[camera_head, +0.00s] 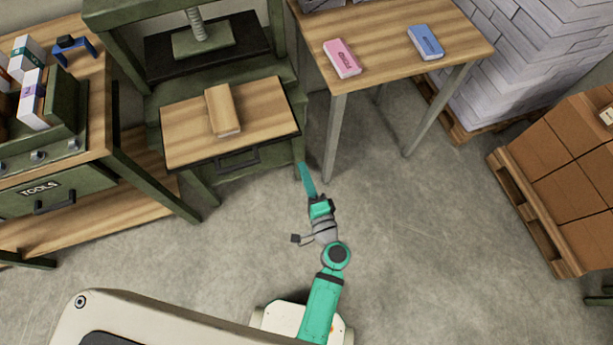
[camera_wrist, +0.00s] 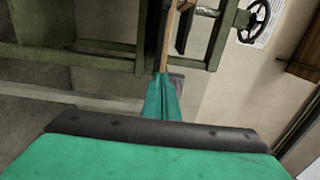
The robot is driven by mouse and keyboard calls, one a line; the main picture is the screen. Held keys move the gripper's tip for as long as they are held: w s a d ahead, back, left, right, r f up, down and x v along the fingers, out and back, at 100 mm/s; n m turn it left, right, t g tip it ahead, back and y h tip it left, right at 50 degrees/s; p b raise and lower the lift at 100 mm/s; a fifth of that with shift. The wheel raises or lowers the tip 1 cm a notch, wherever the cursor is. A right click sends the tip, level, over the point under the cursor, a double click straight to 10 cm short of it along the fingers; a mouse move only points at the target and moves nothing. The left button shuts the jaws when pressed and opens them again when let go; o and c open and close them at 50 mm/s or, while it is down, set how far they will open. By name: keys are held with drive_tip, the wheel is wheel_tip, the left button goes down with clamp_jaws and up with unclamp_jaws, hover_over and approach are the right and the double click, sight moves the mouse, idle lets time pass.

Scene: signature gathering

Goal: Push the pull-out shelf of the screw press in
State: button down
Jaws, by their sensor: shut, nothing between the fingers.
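The screw press (camera_head: 197,43) is a dark green frame with a screw and plate at the back. Its pull-out shelf (camera_head: 268,120) is a wooden board sticking out towards me, with a dark handle (camera_head: 238,161) on the front below it. A tan book or block (camera_head: 222,110) lies on the shelf. My gripper (camera_head: 305,172) is shut and empty, just off the shelf's front right corner; I cannot tell its height against the shelf. In the wrist view, its teal fingers (camera_wrist: 163,98) are together, below green frame parts.
A tool bench (camera_head: 60,180) stands left of the press. A wooden table (camera_head: 385,50) with pink (camera_head: 342,58) and blue (camera_head: 426,42) items stands to the right, its front leg (camera_head: 334,140) near my gripper. Boxes on a pallet (camera_head: 520,195) are far right. The floor in front is clear.

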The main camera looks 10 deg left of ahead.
sight(291, 137)
drive_tip(key=x, duration=0.9)
drive_tip(key=shift+w+a, duration=0.1)
drive_tip(key=shift+w, duration=0.15)
